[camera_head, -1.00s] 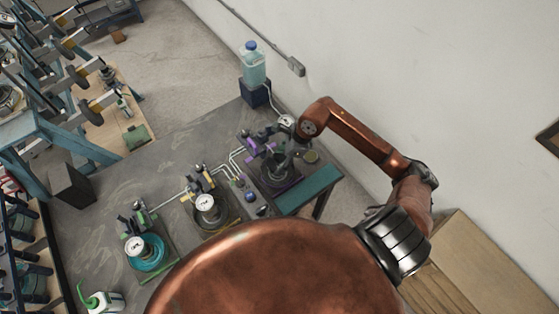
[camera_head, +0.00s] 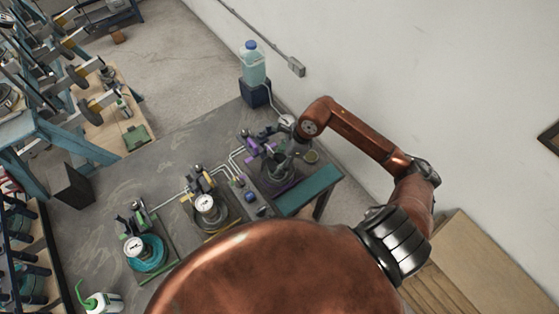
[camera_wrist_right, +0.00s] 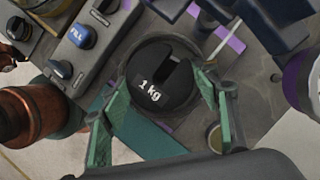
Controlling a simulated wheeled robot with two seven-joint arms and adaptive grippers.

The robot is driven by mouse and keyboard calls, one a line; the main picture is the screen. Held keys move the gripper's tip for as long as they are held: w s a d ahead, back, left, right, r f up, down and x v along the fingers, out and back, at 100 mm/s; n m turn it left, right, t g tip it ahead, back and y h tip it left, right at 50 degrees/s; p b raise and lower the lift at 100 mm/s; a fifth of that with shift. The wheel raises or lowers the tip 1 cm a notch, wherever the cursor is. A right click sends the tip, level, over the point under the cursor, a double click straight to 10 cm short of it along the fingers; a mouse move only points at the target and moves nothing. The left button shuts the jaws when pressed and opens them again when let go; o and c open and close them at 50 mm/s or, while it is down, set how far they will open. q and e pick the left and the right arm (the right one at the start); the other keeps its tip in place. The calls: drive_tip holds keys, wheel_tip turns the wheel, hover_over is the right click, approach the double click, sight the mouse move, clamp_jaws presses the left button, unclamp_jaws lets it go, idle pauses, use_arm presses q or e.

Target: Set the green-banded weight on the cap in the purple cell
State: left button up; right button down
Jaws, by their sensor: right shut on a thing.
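In the right wrist view, my right gripper (camera_wrist_right: 160,80) has its green fingers on both sides of a black slotted weight (camera_wrist_right: 152,95) marked 1 kg, and is shut on it. A dark green area shows below its top face; I cannot tell whether it is the band. The purple cell (camera_head: 250,148) is at the right end of the bench in the head view, and my right gripper (camera_head: 291,152) is over it. Purple base parts (camera_wrist_right: 233,42) show around the weight in the wrist view. The cap is hidden, so I cannot tell whether the weight touches it. My left gripper is not in view.
A yellow-marked cell with a gauge (camera_head: 205,203) and a teal cell with a gauge (camera_head: 136,247) stand to the left on the grey bench (camera_head: 110,195). A control box with a blue FILL knob (camera_wrist_right: 82,36) is beside the weight. A water bottle (camera_head: 252,67) stands behind.

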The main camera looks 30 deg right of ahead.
idle(0.8)
drive_tip(key=c, duration=1)
unclamp_jaws()
drive_tip(key=o, duration=0.3)
drive_tip(key=shift+f, duration=0.1)
drive_tip(key=shift+o, duration=0.2)
drive_tip(key=shift+s+f, duration=0.1)
drive_tip(key=v, duration=1.2)
